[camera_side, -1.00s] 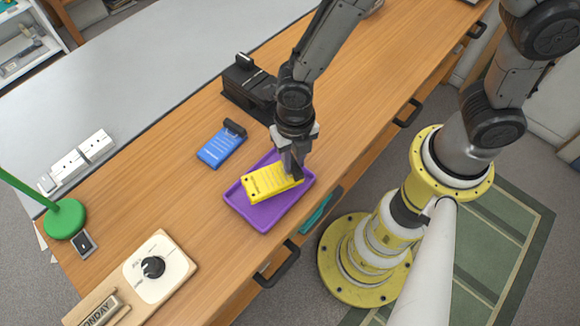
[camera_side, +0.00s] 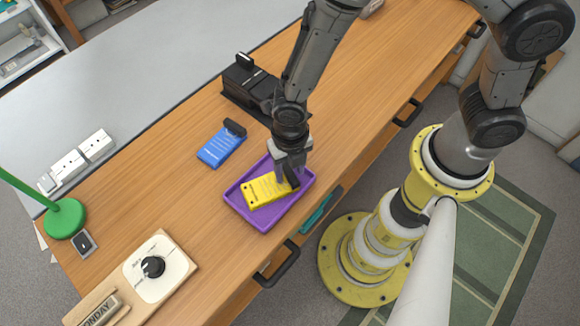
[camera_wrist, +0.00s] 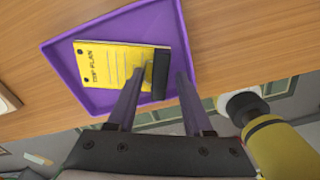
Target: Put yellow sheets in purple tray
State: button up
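The yellow sheets (camera_side: 266,190) lie in the purple tray (camera_side: 246,216), printed side up, at a slight angle to its walls. In the wrist view the yellow sheets (camera_wrist: 105,65) have a black clip (camera_wrist: 160,72) along one end. The purple tray (camera_wrist: 68,32) is around them. My gripper (camera_side: 290,183) is low over the clip end. In the wrist view my gripper (camera_wrist: 160,75) has its two fingers apart, one on each side of the clip's handle, with gaps showing. It looks open. The fingers hide part of the tray's near side.
A dial box (camera_side: 160,268), a green lamp base (camera_side: 64,219) and a white power strip (camera_side: 82,158) stand to the left. The tray is near the table's front edge.

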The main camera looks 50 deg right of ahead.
jog(key=shift+r, duration=0.15)
jog(key=d+r+m+t, duration=0.1)
jog(key=d+r+m, duration=0.2)
jog(key=r, duration=0.6)
jog(key=d+r+m, duration=0.2)
jog(key=r+m, duration=0.2)
jog(key=r, duration=0.5)
jog(key=s+d+r+m+t, duration=0.2)
jog(key=s+d+r+m, duration=0.3)
jog(key=m, duration=0.7)
jog(key=s+d+r+m+t, duration=0.2)
jog(key=s+d+r+m, duration=0.2)
jog(key=d+m, duration=0.6)
notch_tip(320, 180, up, 2)
jog(key=m, duration=0.2)
jog(key=shift+s+d+r+m+t, duration=0.15)
jog(key=shift+s+r+m+t, duration=0.05)
jog(key=shift+s+m+t, duration=0.15)
